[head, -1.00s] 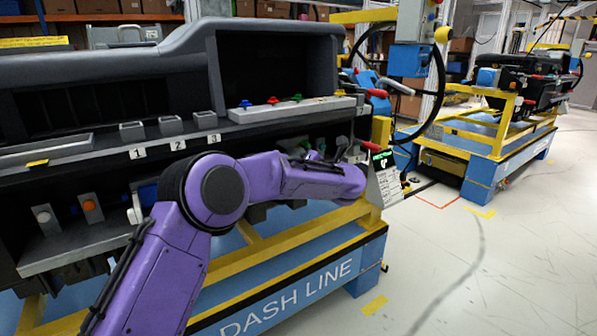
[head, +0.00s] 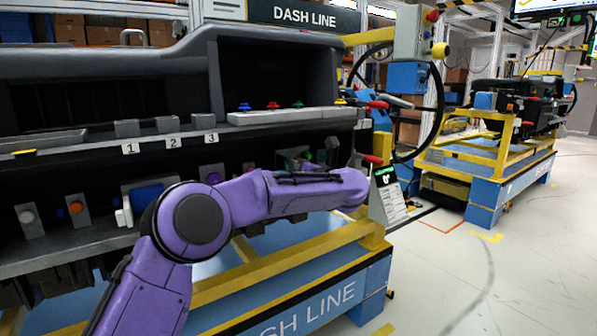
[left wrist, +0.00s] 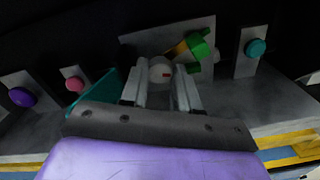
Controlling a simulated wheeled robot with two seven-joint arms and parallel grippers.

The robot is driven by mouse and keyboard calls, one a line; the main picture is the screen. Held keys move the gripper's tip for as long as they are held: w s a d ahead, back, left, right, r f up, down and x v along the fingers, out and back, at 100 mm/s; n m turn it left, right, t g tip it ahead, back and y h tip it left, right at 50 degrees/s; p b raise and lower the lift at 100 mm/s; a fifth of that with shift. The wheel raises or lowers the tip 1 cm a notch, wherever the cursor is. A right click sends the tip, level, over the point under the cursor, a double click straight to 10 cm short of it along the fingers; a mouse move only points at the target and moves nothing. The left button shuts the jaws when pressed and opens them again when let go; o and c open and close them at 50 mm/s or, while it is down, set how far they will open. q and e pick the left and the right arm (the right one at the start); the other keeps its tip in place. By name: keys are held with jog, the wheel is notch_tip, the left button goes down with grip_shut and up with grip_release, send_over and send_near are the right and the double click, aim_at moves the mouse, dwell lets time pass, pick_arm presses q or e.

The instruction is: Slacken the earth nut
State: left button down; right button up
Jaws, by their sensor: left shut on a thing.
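My left gripper (left wrist: 159,86) shows in the left wrist view, with its two grey fingers either side of a pale round piece with a red mark, probably the earth nut (left wrist: 160,69). It is shut on this piece, in front of a grey plate (left wrist: 215,72). A green piece with a yellow-orange part (left wrist: 197,47) sits just right of and above it. In the head view my purple left arm reaches along the front of the dashboard module (head: 130,72); the fingers are hidden there. A green piece (head: 291,158) shows just above the forearm. My right gripper is not in view.
In the left wrist view a purple knob (left wrist: 22,97) and a pink knob (left wrist: 74,84) are at left, a teal knob (left wrist: 256,48) at right. In the head view a steering wheel (head: 440,100) stands right of the module. Floor (head: 490,290) is clear at right.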

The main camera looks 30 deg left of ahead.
pick_arm(q)
jog(key=c, duration=1.1)
grip_release()
jog(key=p+v, duration=0.1)
jog(key=v, duration=0.9)
jog(key=shift+d, duration=0.3)
